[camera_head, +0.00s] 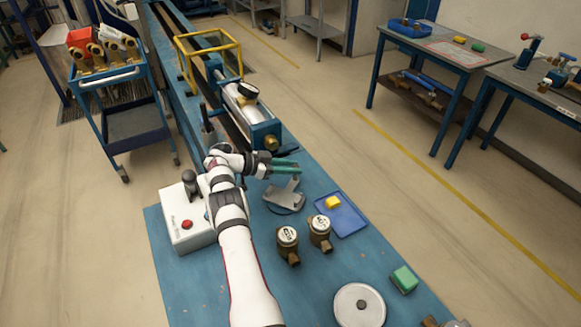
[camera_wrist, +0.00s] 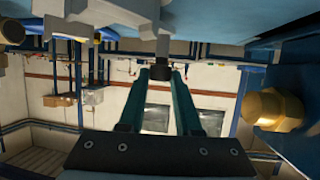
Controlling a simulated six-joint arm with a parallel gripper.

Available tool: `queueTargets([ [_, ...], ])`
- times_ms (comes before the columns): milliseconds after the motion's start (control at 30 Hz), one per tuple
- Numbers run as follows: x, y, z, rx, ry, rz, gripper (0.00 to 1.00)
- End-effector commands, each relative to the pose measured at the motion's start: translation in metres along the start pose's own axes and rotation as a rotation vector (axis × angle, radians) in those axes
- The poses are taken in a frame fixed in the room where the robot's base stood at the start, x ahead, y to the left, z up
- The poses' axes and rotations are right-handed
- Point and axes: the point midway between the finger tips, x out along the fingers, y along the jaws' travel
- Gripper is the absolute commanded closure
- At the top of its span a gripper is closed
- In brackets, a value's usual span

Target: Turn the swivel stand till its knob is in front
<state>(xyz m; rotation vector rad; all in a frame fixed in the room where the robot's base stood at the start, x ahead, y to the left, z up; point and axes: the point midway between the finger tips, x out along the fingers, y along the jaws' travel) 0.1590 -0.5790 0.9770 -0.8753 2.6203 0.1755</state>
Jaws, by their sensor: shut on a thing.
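The swivel stand (camera_head: 284,194) is a grey plate on a dark round base on the blue bench, just below my gripper in the head view. My gripper (camera_head: 299,168) reaches over it from the left, with its green fingers pointing right. In the wrist view, the two fingertips (camera_wrist: 161,76) are closed on a small dark knob (camera_wrist: 160,68) with a grey post. In the head view the fingers hide the knob.
A blue clamp block with a brass fitting (camera_head: 271,142) stands close behind my gripper. Two brass meters (camera_head: 288,240) and a blue tray (camera_head: 348,222) with a yellow block lie in front and right. A white box with a red button (camera_head: 187,224) stands left of my arm.

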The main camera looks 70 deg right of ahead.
Motion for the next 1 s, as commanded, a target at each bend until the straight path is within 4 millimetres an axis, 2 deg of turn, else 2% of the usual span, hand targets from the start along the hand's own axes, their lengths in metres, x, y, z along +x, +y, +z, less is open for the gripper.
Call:
queueTargets([
  [33, 0.000, 0.000, -0.002, 0.000, 0.004, 0.000, 0.62],
  [167, 0.000, 0.000, -0.001, 0.000, 0.003, 0.000, 0.39],
  [500, -0.002, 0.000, -0.005, 0.001, 0.002, -0.001, 0.37],
  [567, -0.005, -0.001, -0.013, 0.002, 0.002, -0.001, 0.37],
  [700, -0.015, 0.003, -0.045, 0.001, 0.003, 0.001, 0.37],
  [800, -0.008, 0.019, -0.059, 0.000, 0.002, 0.002, 0.37],
  [1000, 0.009, 0.060, -0.100, 0.003, 0.002, 0.001, 0.37],
])
